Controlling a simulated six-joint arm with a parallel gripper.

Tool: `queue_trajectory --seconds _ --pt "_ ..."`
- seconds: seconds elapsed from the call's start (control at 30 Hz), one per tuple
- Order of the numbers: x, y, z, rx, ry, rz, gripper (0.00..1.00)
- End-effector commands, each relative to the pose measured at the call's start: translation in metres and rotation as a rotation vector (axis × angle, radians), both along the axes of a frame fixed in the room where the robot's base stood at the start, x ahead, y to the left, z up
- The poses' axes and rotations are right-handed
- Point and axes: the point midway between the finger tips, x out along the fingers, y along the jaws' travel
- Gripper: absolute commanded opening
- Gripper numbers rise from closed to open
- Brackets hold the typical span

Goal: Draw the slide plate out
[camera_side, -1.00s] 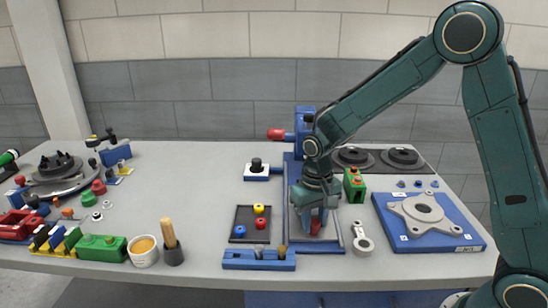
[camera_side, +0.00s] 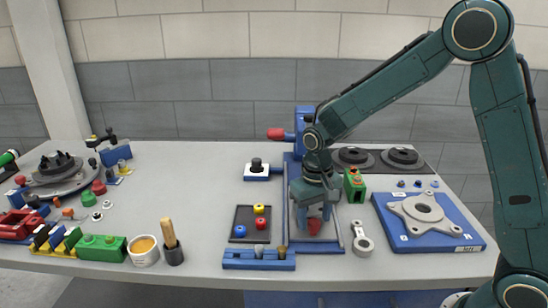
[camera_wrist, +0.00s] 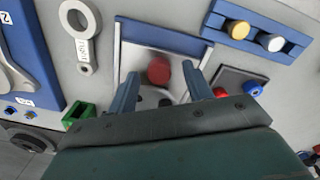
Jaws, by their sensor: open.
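The slide plate (camera_wrist: 138,58) is a light grey plate with a red knob (camera_wrist: 158,71), lying in a blue-edged fixture (camera_wrist: 165,37) in the wrist view. In the side view the red knob (camera_side: 314,227) shows at the near end of the fixture (camera_side: 288,172), and my arm hides much of the plate. My gripper (camera_side: 314,212) points down just above the knob. Its open fingers (camera_wrist: 160,88) stand apart to either side of the knob in the wrist view, holding nothing. I cannot tell how far the fingers are from the knob in depth.
A dark tray with coloured pegs (camera_side: 250,224) and a blue block with pegs (camera_side: 258,259) stand left of the fixture. A metal link (camera_side: 362,240), a green block (camera_side: 355,188) and a blue plate with a grey casting (camera_side: 392,232) lie right. A blue post with a red handle (camera_side: 277,134) stands behind.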

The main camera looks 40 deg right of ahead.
Motion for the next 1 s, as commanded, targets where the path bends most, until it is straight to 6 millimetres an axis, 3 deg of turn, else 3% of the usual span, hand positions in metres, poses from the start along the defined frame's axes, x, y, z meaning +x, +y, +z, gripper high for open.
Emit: queue_trajectory --seconds 0.6,0.8,1.0 --pt "0.001 0.004 0.098 0.001 -0.003 0.002 0.5" --pt "0.001 0.004 0.118 0.002 -0.001 0.003 0.5" --pt "0.001 0.005 0.123 0.001 0.001 0.003 0.5"
